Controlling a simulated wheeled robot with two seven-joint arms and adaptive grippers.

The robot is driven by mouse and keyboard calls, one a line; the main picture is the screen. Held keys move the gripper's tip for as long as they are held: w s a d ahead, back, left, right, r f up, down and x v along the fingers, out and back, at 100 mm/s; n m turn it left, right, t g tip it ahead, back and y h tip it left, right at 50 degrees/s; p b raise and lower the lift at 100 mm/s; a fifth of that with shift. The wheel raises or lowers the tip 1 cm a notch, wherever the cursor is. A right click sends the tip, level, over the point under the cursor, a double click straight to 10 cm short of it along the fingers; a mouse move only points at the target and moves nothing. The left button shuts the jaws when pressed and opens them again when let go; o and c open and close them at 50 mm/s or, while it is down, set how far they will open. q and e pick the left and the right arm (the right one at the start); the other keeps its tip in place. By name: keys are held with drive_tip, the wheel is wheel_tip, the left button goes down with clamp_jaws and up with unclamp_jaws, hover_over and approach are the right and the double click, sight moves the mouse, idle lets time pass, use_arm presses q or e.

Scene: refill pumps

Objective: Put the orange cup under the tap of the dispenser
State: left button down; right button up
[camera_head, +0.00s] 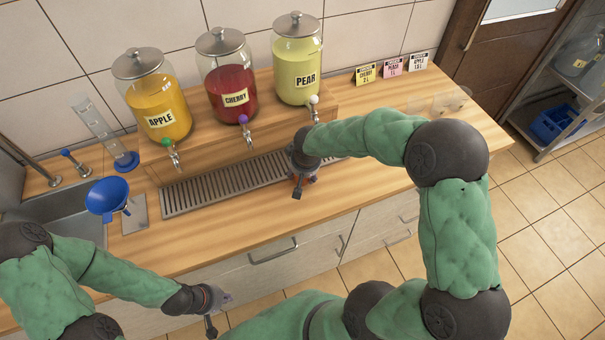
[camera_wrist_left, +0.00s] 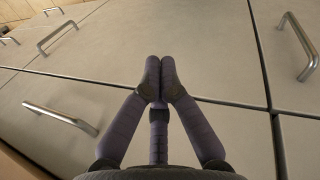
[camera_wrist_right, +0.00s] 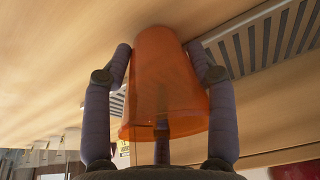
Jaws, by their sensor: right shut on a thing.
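The orange cup (camera_wrist_right: 165,80) is between the two fingers of my right gripper (camera_wrist_right: 165,70), which is shut on it; its narrow base is toward the counter. In the head view the right gripper (camera_head: 301,182) is low at the front edge of the drip grate (camera_head: 215,185), and hides most of the cup. Three dispensers stand behind: apple (camera_head: 158,100) with a green tap, cherry (camera_head: 231,85) with a purple tap, pear (camera_head: 297,62) with a white tap. My left gripper (camera_head: 215,301) is in front of the cabinets; its fingertips meet, empty, in the left wrist view (camera_wrist_left: 160,80).
A blue funnel (camera_head: 107,196) is by the sink (camera_head: 60,208). A clear measuring cylinder (camera_head: 100,128) with a blue base stands left of the dispensers. Clear cups (camera_head: 450,101) and small label cards (camera_head: 391,67) are at the right. Bare wood runs along the counter front (camera_head: 225,224).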

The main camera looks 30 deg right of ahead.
drive_tip(key=shift+f, duration=0.25)
drive_tip(key=shift+f, duration=0.15)
drive_tip(key=o, duration=1.4)
drive_tip(key=shift+c, duration=0.2)
